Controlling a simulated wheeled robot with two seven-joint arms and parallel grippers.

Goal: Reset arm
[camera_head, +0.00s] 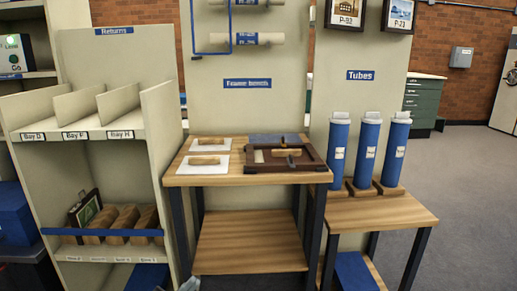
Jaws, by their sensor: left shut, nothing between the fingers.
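My right gripper is not in view.
A wooden bench (250,240) stands ahead, with a dark frame tray (262,166) and white sheets on top. Several blue tubes stand on the lower table (385,212) at right. The returns shelf (100,200) is at left. Grey floor (470,190) is clear at far right.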

